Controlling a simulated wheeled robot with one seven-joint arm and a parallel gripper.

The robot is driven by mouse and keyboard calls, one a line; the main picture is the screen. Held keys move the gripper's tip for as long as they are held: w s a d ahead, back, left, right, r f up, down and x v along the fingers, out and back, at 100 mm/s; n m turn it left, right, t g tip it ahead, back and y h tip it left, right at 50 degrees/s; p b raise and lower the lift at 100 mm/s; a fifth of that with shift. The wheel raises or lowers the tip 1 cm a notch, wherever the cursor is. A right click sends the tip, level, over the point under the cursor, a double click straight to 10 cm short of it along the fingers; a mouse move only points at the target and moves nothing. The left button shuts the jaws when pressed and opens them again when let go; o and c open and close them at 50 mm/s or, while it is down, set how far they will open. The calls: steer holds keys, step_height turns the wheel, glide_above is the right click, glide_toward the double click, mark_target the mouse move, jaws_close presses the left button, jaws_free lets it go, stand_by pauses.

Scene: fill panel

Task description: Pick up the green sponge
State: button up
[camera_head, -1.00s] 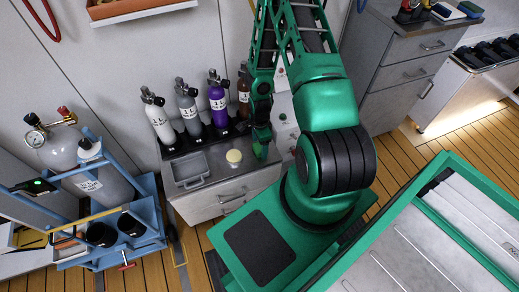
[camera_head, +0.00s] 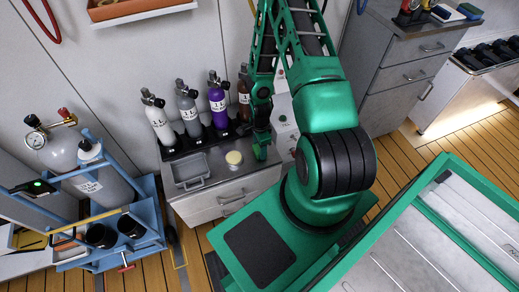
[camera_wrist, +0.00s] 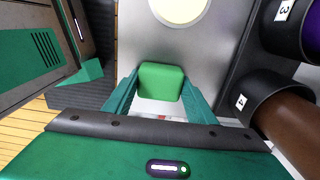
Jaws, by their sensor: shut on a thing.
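The green sponge (camera_wrist: 161,82) is a small block with rounded edges. In the wrist view it sits between the two fingers of my gripper (camera_wrist: 160,95), which is shut on it. In the head view my gripper (camera_head: 261,143) hangs down over the right part of the grey cabinet top, and the sponge (camera_head: 260,153) shows as a small green patch at its tip. I cannot tell whether the sponge still touches the cabinet top.
A round cream-coloured piece (camera_head: 234,158) and a grey tray (camera_head: 190,170) lie left of my gripper on the cabinet (camera_head: 232,190). Several labelled bottles, including a purple one (camera_head: 218,103), stand in a black rack behind. A blue cylinder cart (camera_head: 150,240) stands at left.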

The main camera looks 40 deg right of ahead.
mark_target(258, 149)
steer(key=shift+r, duration=0.6)
steer(key=r, duration=0.1)
steer(key=a+r, duration=0.1)
steer(key=r, duration=0.1)
steer(key=shift+s+r, duration=0.1)
steer(key=shift+r, duration=0.1)
steer(key=s+a+r, duration=0.2)
steer(key=a+r, duration=0.4)
steer(key=a, duration=0.4)
steer(key=shift+s+a+r, duration=0.15)
steer(key=shift+s, duration=0.25)
